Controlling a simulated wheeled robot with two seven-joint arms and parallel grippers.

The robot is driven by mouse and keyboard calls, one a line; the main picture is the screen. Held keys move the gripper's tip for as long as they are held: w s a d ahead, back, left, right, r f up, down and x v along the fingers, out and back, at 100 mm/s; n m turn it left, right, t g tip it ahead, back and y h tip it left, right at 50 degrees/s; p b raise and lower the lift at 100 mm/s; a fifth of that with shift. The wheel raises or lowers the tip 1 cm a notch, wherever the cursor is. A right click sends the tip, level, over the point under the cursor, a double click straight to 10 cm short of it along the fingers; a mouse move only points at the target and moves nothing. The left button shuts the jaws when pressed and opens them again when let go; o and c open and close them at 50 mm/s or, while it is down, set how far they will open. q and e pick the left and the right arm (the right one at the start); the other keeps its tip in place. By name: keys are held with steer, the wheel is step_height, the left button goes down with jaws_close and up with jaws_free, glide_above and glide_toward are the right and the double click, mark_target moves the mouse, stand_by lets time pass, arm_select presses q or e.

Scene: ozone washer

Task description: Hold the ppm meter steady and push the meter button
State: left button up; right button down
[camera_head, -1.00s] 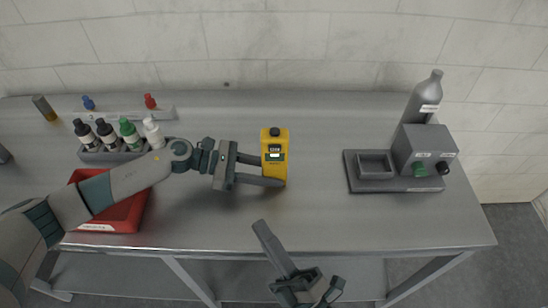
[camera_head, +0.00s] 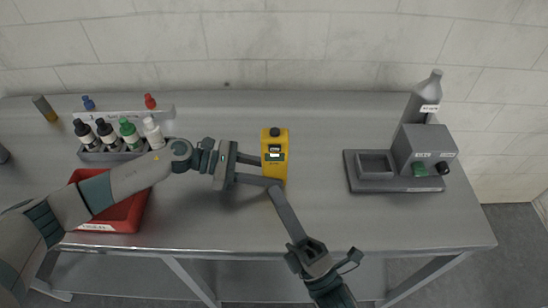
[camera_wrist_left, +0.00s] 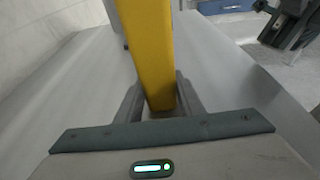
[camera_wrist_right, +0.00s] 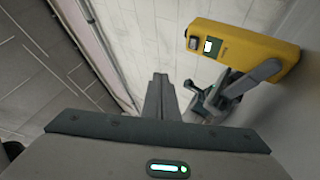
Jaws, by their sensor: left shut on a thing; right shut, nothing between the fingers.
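The yellow ppm meter (camera_head: 275,152) stands upright on the steel table, with a small screen and a dark knob on top. My left gripper (camera_head: 262,169) is shut on its sides; the left wrist view shows the yellow body (camera_wrist_left: 150,60) between the fingers. My right gripper (camera_head: 274,190) is shut and empty, its tips in front of the meter's lower part in the head view. In the right wrist view the shut fingers (camera_wrist_right: 159,80) appear apart from the meter (camera_wrist_right: 240,50), whose screen shows lit. I cannot tell whether the right tips touch it in the head view.
A red bin (camera_head: 122,216) and a rack of several bottles (camera_head: 110,155) stand at the left. A grey ozone washer unit (camera_head: 424,155) with a tray and a grey bottle (camera_head: 424,100) stand at the right. The table between meter and unit is clear.

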glide_above(279, 165)
steer(key=s, duration=0.5)
steer(key=shift+w, duration=0.5)
stand_by(2.3)
steer(key=shift+s, duration=0.45)
stand_by(0.4)
steer(key=s, duration=0.6)
stand_by(0.4)
arm_select(q)
steer(key=o, duration=0.9)
